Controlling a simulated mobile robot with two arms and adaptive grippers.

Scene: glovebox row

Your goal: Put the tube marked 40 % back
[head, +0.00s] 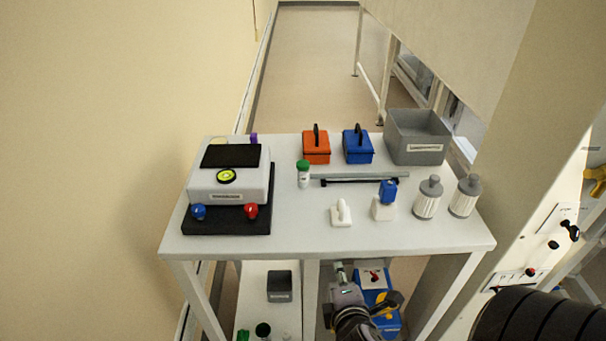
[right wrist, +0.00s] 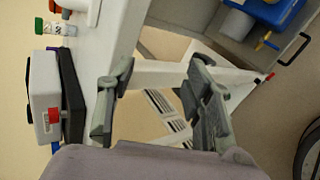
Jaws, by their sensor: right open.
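A small clear tube with a green cap (head: 303,174) stands upright on the white table (head: 300,241), right of the white device; its marking is too small to read. It also shows at the top left of the right wrist view (right wrist: 56,28). My right gripper (right wrist: 158,78) is open with nothing between its fingers. In the head view it appears as a grey gripper (head: 341,274) in front of and below the table's front edge, well apart from the tube. My left gripper is not in view.
A white device (head: 228,188) on a black base stands left. Orange (head: 316,148) and blue (head: 358,147) boxes and a grey bin (head: 415,132) stand behind. The front middle is clear.

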